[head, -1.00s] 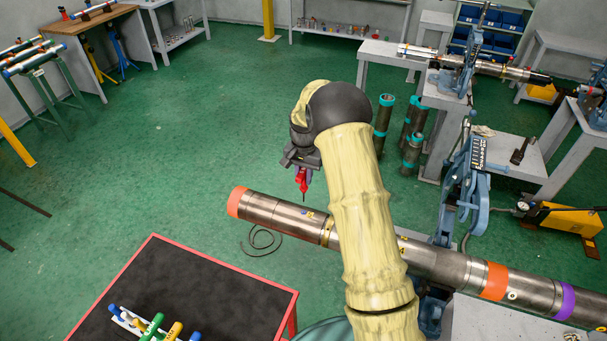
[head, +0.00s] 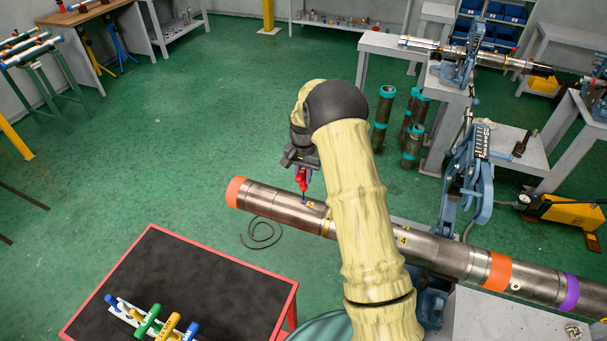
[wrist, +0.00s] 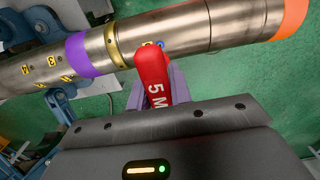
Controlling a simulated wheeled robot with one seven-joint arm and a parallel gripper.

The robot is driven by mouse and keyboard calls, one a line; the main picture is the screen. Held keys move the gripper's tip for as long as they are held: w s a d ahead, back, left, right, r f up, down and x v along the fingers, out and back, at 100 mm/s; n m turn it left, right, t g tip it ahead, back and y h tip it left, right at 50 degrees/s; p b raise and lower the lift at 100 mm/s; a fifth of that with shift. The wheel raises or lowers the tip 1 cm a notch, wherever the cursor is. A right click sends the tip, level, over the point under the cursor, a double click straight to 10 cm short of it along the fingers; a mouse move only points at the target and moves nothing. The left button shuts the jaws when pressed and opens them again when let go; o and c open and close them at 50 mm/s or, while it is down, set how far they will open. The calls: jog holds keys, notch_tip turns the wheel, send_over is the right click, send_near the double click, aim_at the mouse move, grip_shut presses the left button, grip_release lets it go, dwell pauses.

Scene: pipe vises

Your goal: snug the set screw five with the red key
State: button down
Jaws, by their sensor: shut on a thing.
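My gripper (head: 302,166) is shut on the red key (head: 301,181), whose shank points down at the pipe's top. The key also shows in the wrist view (wrist: 154,75), marked "5 M", between the jaws. The steel pipe (head: 268,203) lies across the vises, with an orange band on its left end. Set screw five (head: 303,203) is a small blue-ringed spot beside a yellow "5" label; its blue rim peeks past the key in the wrist view (wrist: 161,44). The key's tip is at or just above this screw; I cannot tell whether it is seated.
A red-edged black table (head: 190,275) at front left bears a rack with several coloured keys (head: 152,320). A blue pipe vise (head: 468,175) rises behind the pipe on the right. A cable (head: 262,234) lies on the open green floor.

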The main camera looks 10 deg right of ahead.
jog(key=shift+f+b, duration=0.35)
jog(key=shift+f, duration=0.35)
dwell(1.8)
jog(key=shift+s+a+f, duration=0.1)
jog(key=shift+s, duration=0.05)
jog(key=m, duration=0.3)
jog(key=shift+s, duration=0.1)
jog(key=shift+m+p, duration=0.4)
jog(key=shift+m, duration=1.1)
jog(key=m+p, duration=0.1)
jog(key=m, duration=0.3)
jog(key=shift+m, duration=0.4)
jog(key=shift+f+m+p, duration=0.1)
jog(key=shift+m+p, duration=0.2)
jog(key=shift+m, duration=0.3)
